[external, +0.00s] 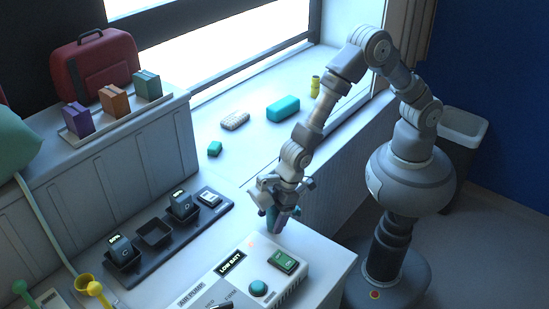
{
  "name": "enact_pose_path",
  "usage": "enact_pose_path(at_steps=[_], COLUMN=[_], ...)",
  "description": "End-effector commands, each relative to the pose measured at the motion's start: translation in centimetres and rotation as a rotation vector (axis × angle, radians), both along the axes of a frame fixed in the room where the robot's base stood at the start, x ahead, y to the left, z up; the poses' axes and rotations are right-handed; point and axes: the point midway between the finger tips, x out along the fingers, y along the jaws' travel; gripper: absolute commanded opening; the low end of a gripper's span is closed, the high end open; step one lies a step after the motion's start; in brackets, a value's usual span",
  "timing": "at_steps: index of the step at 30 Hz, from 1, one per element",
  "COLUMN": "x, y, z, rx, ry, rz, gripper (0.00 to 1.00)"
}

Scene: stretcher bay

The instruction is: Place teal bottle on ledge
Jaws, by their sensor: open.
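My gripper (279,208) points down at the right end of the white counter, with its jaws open. A narrow teal object (272,220), which looks like the teal bottle, stands upright at the jaws. The fingers partly hide it, and I cannot tell whether they touch it. The pale window ledge (262,138) runs behind the counter.
A dark charging tray (155,257) with devices lies left of my gripper. A white console (238,276) with a teal knob and green switch is in front. A raised shelf (140,135) holds colored boxes and a red case (95,64). The ledge has bare room between its items.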

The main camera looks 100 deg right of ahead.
Motion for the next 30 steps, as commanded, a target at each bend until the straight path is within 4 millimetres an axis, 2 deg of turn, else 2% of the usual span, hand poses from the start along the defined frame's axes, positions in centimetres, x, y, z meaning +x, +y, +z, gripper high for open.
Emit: enact_pose_path(at_steps=[12,18,26,28,30], x=[-3.0,-3.8,-4.0,-3.5,-2.2], y=[-1.6,-2.0,-2.1,-2.3,-2.9], z=[8.7,10.7,10.9,11.8,14.3], rx=[0.001,0.001,0.000,0.005,0.017], ry=[-0.003,-0.002,-0.001,-0.017,-0.061], rz=[-0.001,0.000,0.000,-0.008,-0.031], gripper=[0.73,0.73,0.73,0.73,0.73])
